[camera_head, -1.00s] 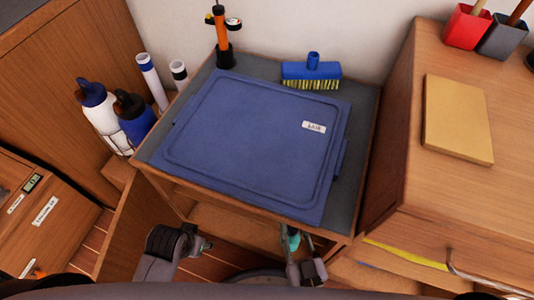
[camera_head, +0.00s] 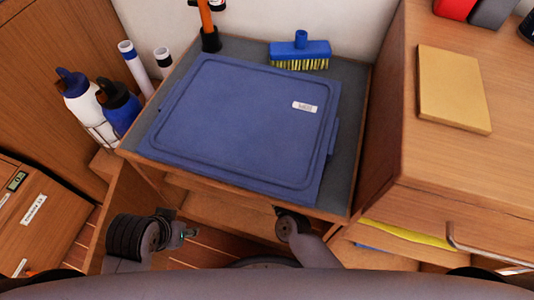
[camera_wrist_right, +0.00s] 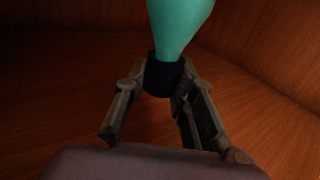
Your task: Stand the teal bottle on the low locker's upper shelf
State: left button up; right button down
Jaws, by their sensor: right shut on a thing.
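The teal bottle (camera_wrist_right: 180,22) shows in the right wrist view, with a dark band or cap at its near end. My right gripper (camera_wrist_right: 161,78) is shut on it at that dark end, inside a brown wooden space. In the head view my right wrist (camera_head: 292,226) reaches under the front edge of the low locker (camera_head: 362,115), whose top hides the gripper and bottle. The locker's front is open, and part of its wooden interior (camera_head: 225,205) shows. My left gripper (camera_head: 190,233) is in front of the locker, apart from the bottle; its jaws are too small to read.
A blue crate lid (camera_head: 240,125) and a blue brush (camera_head: 300,52) lie on the locker top, with an orange pump (camera_head: 208,22) behind. The open door (camera_head: 125,215) stands at the left. Bottles (camera_head: 118,108) stand left; a wooden cabinet (camera_head: 440,175) stands close right.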

jog(key=shift+s+f, duration=0.1)
jog(key=shift+f, duration=0.65)
jog(key=shift+r, duration=0.1)
jog(key=c, duration=1.3)
grip_release()
jog(key=shift+s+f, duration=0.1)
jog(key=shift+f, duration=0.1)
jog(key=shift+c, duration=0.2)
